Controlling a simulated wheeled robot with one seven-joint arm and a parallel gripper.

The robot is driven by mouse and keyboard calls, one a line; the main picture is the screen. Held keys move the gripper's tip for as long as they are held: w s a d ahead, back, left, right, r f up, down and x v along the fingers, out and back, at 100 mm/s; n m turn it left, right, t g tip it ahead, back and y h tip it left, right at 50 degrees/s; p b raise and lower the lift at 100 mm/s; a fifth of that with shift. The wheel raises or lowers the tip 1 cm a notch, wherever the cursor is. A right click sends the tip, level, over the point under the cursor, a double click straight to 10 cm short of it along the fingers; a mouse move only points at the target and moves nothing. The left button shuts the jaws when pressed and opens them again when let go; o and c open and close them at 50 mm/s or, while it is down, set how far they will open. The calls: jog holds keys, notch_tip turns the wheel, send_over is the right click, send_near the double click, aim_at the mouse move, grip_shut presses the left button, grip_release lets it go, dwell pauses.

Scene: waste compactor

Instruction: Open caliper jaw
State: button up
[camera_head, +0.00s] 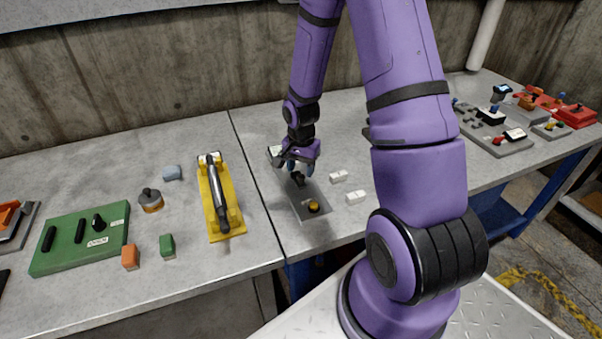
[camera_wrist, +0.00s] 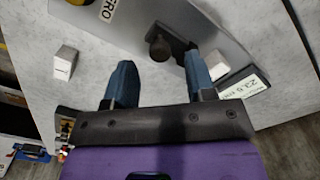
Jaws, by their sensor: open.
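The caliper is a grey plate (camera_head: 318,214) on the table, with a yellow knob (camera_head: 313,206) at its near end and a dark jaw knob (camera_head: 298,179) towards its far end. In the wrist view the caliper plate (camera_wrist: 212,18) carries the dark knob (camera_wrist: 160,48) and a display label (camera_wrist: 247,86) reading about "23.5 m". My gripper (camera_head: 297,164) is open and hangs over the far end of the caliper; it also shows in the wrist view (camera_wrist: 161,72). The knob appears between and just ahead of the two blue fingertips. Contact cannot be told.
Small white blocks (camera_head: 357,197) lie right of the caliper; one shows in the wrist view (camera_wrist: 65,63). A yellow device with a dark lever (camera_head: 220,198) and a green panel (camera_head: 80,240) are to the left. A grey control panel (camera_head: 493,130) and red boxes (camera_head: 573,116) stand right.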

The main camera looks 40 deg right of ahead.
notch_tip(320, 180, up, 8)
dwell(0.4)
jog(key=shift+r, duration=0.1)
dwell(0.4)
notch_tip(320, 180, up, 18)
jog(key=n+t, duration=0.2)
jog(key=n, duration=0.4)
send_over(301, 176)
jog(key=s+a, duration=0.6)
jog(key=s, duration=0.1)
jog(key=s+a+r+n+t, duration=0.1)
jog(key=s+a+r+n, duration=0.1)
jog(key=s+r, duration=0.3)
jog(key=s+a+r+n+t, duration=0.2)
jog(key=s+a+r+n, duration=0.1)
jog(key=s, duration=0.6)
jog(key=shift+a+r+n, duration=0.2)
jog(key=shift+r+n, duration=0.4)
jog(key=shift+r, duration=0.3)
